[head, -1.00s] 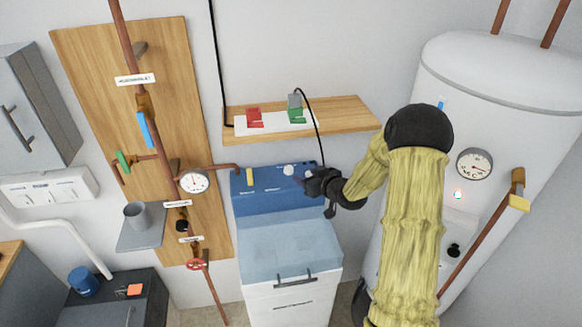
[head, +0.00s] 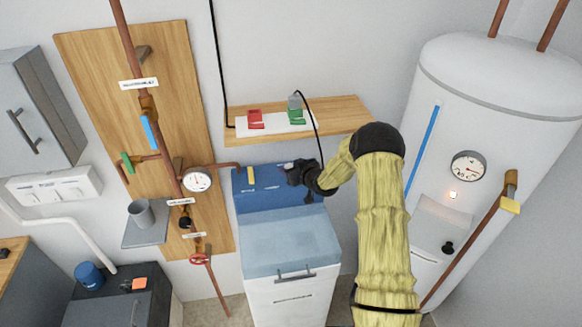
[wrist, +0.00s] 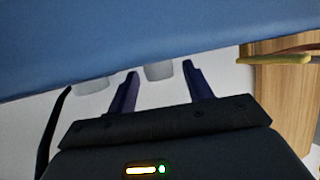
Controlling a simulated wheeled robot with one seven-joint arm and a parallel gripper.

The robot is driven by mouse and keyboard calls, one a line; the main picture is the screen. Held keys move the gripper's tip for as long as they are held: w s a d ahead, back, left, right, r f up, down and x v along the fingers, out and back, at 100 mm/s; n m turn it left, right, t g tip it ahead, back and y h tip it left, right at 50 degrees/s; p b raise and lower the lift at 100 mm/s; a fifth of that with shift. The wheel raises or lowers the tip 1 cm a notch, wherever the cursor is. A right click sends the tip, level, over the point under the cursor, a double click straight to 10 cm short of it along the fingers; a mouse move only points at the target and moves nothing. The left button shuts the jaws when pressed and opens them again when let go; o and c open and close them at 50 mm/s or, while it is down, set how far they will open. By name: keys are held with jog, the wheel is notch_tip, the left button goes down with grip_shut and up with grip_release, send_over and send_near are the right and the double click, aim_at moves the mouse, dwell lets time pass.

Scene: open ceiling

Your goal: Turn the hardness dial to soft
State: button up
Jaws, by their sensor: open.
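The softener (head: 260,197) is a cabinet with a blue upper panel, pale blue lid and white front. Its blue panel also fills the top of the wrist view (wrist: 120,40). Two pale grey knobs stick out from this panel in the wrist view. One knob (wrist: 158,71) lies between my open fingers, and the other knob (wrist: 92,86) is left of them. No label shows which is the hardness dial, and I cannot read any setting. My gripper (wrist: 161,76) is open; I cannot tell whether the fingers touch the knob. In the head view my gripper (head: 289,170) hides most of the knobs.
A yellow handle (head: 250,175) stands left on the blue panel. A pipe board (head: 95,90) is left; a white tank (head: 490,90) is right.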

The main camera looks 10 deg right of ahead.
jog(key=shift+c, duration=0.4)
jog(key=c, duration=0.9)
